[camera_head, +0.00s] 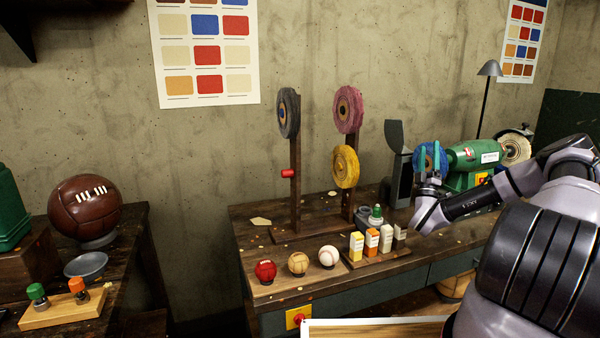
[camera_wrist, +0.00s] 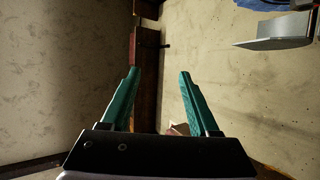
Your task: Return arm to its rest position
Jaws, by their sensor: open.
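My gripper (camera_head: 430,164) is raised over the right part of the workbench, at the end of my grey and black arm. Its teal fingers point up in the head view, in front of a blue wheel on the green polishing machine (camera_head: 468,160). In the wrist view my gripper (camera_wrist: 160,95) has its two fingers spread apart with nothing between them. Behind them are the wall and a dark wooden post (camera_wrist: 147,70).
The workbench (camera_head: 350,285) carries red (camera_head: 265,271), tan (camera_head: 298,263) and white (camera_head: 328,257) balls, several small boxes, and a stand with grey, pink and yellow wheels (camera_head: 345,166). A side table at left holds a brown leather ball (camera_head: 85,212) and a grey dish (camera_head: 86,266).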

